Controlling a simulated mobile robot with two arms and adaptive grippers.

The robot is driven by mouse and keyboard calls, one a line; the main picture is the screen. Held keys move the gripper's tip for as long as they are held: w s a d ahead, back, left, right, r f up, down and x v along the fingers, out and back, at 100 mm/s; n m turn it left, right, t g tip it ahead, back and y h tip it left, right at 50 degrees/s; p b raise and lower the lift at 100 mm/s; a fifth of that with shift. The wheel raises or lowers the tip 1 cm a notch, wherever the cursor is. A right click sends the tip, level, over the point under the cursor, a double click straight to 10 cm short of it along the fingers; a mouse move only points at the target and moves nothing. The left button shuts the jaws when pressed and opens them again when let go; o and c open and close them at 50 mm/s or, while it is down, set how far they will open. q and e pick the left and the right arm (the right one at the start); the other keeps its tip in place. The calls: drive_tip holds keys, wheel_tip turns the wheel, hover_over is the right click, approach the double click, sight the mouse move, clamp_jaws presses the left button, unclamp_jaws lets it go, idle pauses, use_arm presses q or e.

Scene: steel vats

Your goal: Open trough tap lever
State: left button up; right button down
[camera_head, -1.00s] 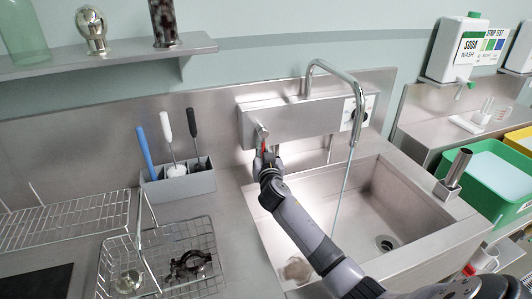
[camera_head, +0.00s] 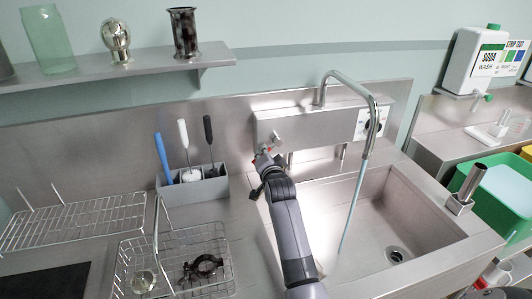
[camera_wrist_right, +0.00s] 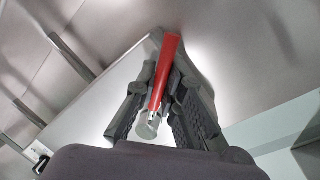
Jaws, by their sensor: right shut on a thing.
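The tap lever has a red handle, seen best in the right wrist view (camera_wrist_right: 165,72), with a round metal end. In the head view the lever's metal pivot (camera_head: 276,138) is on the front of the steel tap box (camera_head: 300,126), and the handle slants down and left from it. My right gripper (camera_head: 263,160) is shut on the red handle; its dark fingers flank it in the wrist view. The curved spout (camera_head: 350,84) rises from the box over the trough basin (camera_head: 400,215). A thin pale-blue line, stream or tube, hangs below the spout. My left gripper is out of view.
A grey holder (camera_head: 195,190) with upright brushes stands left of my right gripper. A wire basket (camera_head: 180,255) and a wire rack (camera_head: 75,220) are further left. A metal cylinder (camera_head: 468,185) stands at the basin's right rim, near a green tub (camera_head: 515,200).

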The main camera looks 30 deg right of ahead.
drive_tip(key=shift+a+r+m, duration=0.15)
drive_tip(key=shift+m, duration=0.25)
idle(0.3)
drive_tip(key=c, duration=1.7)
unclamp_jaws()
drive_tip(key=v, duration=0.7)
drive_tip(key=shift+s+r, duration=0.15)
drive_tip(key=shift+s, duration=0.1)
drive_tip(key=shift+p, duration=0.3)
